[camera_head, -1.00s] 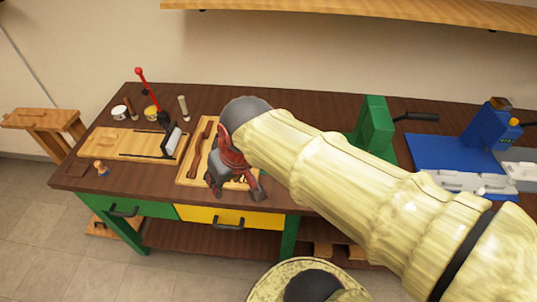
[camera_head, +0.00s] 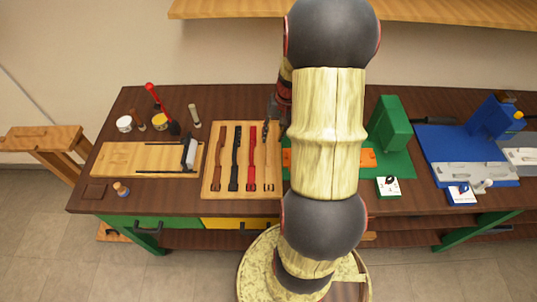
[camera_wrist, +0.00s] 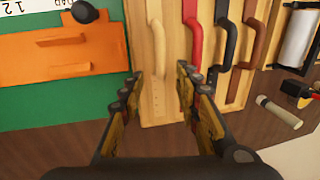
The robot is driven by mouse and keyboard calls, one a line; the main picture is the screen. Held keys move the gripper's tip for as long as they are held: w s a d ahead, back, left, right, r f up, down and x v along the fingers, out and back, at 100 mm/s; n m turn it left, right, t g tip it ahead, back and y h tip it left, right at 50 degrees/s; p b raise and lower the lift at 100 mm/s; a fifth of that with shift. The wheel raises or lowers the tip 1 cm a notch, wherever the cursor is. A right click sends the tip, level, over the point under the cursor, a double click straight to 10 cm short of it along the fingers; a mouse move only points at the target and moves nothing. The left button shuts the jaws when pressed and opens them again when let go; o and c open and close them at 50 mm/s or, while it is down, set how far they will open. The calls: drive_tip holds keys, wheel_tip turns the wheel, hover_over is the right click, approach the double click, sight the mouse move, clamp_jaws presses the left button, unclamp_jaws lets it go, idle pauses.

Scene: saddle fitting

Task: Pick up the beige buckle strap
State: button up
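The beige buckle strap (camera_head: 268,170) is the rightmost of the straps lying on a light wooden board in the head view. In the wrist view the beige strap (camera_wrist: 157,45) runs up the picture, with small holes at its near end. My gripper (camera_wrist: 160,78) is open and empty, its two fingers spread to either side of the line of the strap. In the head view my gripper (camera_head: 270,122) is near the far end of the beige strap, partly hidden by my arm. Whether the fingers touch the board is unclear.
Red (camera_head: 252,160), black (camera_head: 236,160) and brown (camera_head: 219,165) straps lie left of the beige one on the board (camera_head: 208,185). An orange block (camera_wrist: 60,48) on a green base stands close by. A white roller (camera_head: 190,153), brushes and jars are farther left.

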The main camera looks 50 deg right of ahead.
sight(269, 147)
drive_tip(key=f, duration=0.2)
drive_tip(key=a+f+b, duration=0.1)
drive_tip(key=f, duration=0.2)
drive_tip(key=f+b, duration=0.1)
drive_tip(key=f, duration=0.1)
drive_tip(key=shift+w+a+f, duration=0.3)
drive_tip(key=shift+w+f, duration=0.05)
drive_tip(key=shift+w, duration=0.05)
drive_tip(key=shift+r, duration=0.1)
drive_tip(key=c, duration=0.4)
clamp_jaws()
